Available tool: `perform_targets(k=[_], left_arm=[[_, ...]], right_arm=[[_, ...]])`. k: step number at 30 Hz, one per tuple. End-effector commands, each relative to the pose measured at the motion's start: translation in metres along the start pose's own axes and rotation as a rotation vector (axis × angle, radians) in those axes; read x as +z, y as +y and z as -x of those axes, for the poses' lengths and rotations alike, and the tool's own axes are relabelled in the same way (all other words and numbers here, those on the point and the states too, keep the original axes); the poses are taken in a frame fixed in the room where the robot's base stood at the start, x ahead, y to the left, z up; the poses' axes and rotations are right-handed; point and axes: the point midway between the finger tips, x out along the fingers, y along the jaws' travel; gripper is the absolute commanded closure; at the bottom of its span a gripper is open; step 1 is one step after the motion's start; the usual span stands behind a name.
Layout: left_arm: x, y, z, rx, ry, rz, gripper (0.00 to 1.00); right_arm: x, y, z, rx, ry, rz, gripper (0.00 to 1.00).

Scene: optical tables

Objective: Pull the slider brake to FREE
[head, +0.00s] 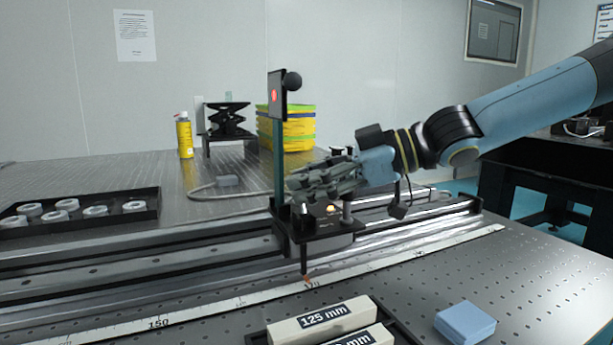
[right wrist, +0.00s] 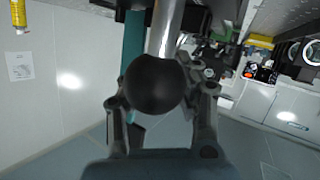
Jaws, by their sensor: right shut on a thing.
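The slider carriage (head: 322,240) is a black block on the long rail (head: 150,262), with a teal post (head: 279,165) rising from its left side. The post carries a dark plate (head: 276,97) with a red dot, and a black ball (head: 292,82) beside it. My right gripper (head: 298,187) is just above the carriage, right of the post. In the right wrist view, a black ball knob (right wrist: 153,87) on a steel rod (right wrist: 164,28) sits between its fingers, which are shut on it. The head view hides this knob. I cannot read any FREE mark. My left gripper is not in view.
A ruler strip (head: 215,313) runs in front of the rail. Labelled blocks (head: 290,328) and a blue block (head: 465,322) lie in front. A tray of rings (head: 85,222) is at left. A yellow bottle (head: 185,138) and lab jack (head: 226,120) stand behind.

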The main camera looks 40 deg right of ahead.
Motion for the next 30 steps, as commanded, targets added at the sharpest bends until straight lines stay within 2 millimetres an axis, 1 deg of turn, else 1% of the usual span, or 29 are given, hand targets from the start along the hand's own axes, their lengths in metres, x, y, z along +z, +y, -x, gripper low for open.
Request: perform_targets(k=[1, 4, 10, 15, 23, 30], left_arm=[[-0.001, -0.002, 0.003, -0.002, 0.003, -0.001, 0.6], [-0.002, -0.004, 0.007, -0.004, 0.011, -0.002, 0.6], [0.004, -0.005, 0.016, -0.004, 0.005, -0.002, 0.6], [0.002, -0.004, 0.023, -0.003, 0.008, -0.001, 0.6], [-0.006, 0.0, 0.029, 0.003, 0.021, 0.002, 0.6], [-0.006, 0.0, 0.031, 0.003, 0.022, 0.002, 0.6]], right_arm=[[-0.001, 0.003, 0.003, 0.023, 0.014, 0.023, 1.0], [-0.002, -0.001, 0.005, 0.057, 0.052, 0.085, 1.0], [-0.002, -0.01, 0.011, 0.128, 0.133, 0.229, 1.0], [0.0, -0.019, 0.015, 0.191, 0.207, 0.359, 1.0], [0.005, -0.031, 0.019, 0.278, 0.31, 0.541, 1.0], [0.009, -0.039, 0.021, 0.336, 0.382, 0.666, 1.0]])
